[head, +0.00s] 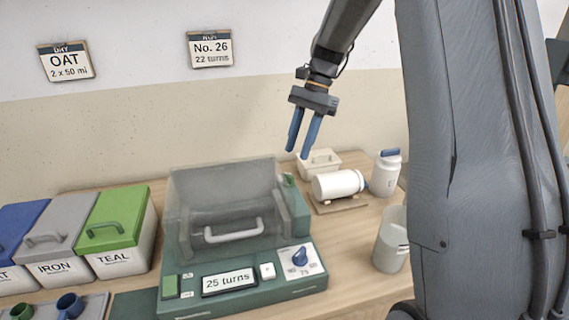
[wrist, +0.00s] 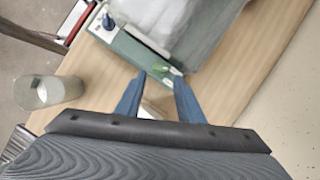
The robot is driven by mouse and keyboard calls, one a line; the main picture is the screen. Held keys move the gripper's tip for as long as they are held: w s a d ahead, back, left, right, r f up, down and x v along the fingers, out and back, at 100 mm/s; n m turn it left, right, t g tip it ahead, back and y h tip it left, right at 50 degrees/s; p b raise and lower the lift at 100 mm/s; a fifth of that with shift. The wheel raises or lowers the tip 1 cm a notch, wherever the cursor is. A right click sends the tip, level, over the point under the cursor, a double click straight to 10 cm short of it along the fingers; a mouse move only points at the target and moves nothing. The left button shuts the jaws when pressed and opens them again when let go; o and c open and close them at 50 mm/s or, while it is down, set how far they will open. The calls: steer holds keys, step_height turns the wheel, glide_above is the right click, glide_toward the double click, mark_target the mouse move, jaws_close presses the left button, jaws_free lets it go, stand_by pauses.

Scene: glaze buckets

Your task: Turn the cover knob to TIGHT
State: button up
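The green machine (head: 300,210) stands on the table with a clear cover (head: 205,190) that is down. A small green knob (head: 289,179) sits on the top right of its housing; I take it for the cover knob. It also shows in the wrist view (wrist: 160,69), just beyond the fingertips. Its TIGHT mark cannot be read. My gripper (head: 298,154) is open and empty, fingers pointing down, above and behind the knob in the head view, apart from it. In the wrist view my gripper (wrist: 158,76) has a gap between its blue fingers.
A blue dial (head: 300,257) and a "25 turns" display (head: 229,281) are on the front panel. A white jar (head: 338,184) lies on a wooden stand, near a white bin (head: 320,162), an upright bottle (head: 385,173) and a translucent beaker (head: 391,242). Lidded bins (head: 112,220) stand left.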

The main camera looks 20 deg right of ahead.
mark_target(288, 176)
steer(key=shift+a+p+x, duration=0.1)
steer(key=shift+p+x, duration=0.35)
steer(key=shift+x, duration=1.5)
steer(key=shift+a+p+x, duration=0.15)
steer(key=shift+p+x, duration=0.3)
steer(key=shift+x, duration=1.5)
steer(key=shift+r, duration=0.1)
steer(key=shift+s, duration=0.1)
steer(key=c, duration=0.8)
